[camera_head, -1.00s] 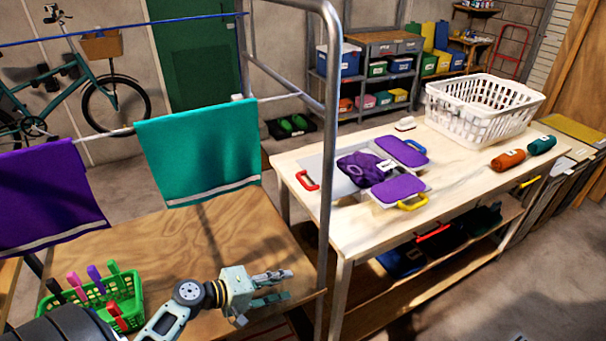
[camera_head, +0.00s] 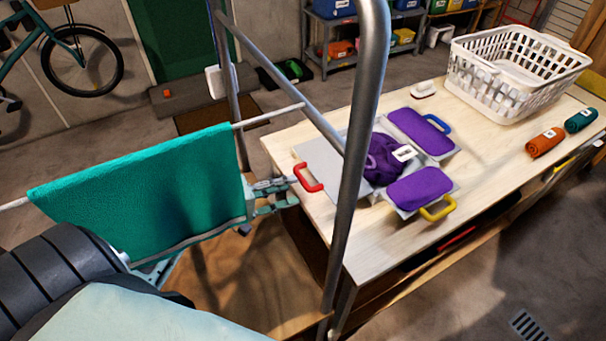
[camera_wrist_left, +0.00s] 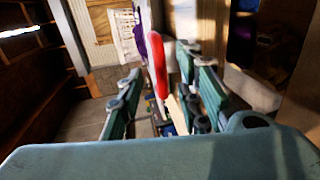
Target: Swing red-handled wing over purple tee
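The red-handled wing (camera_head: 318,157) is a bare grey panel lying flat at the left of the folding board. Its red handle (camera_head: 308,178) sticks out toward my left gripper (camera_head: 277,192). The purple tee (camera_head: 379,162) lies bunched in the middle of the board, with a white tag on it. Two purple-topped panels, one with a blue handle (camera_head: 437,122) and one with a yellow handle (camera_head: 438,210), lie to its right. My left gripper is open, its fingers just left of the red handle. In the left wrist view the red handle (camera_wrist_left: 157,62) shows between the spread fingers. My right gripper is out of view.
A metal rack post (camera_head: 357,160) stands in front of the table's left part. A teal towel (camera_head: 150,195) hangs on the rail and hides part of my left arm. A white basket (camera_head: 515,75) and orange (camera_head: 545,142) and teal rolls (camera_head: 581,120) stand farther right.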

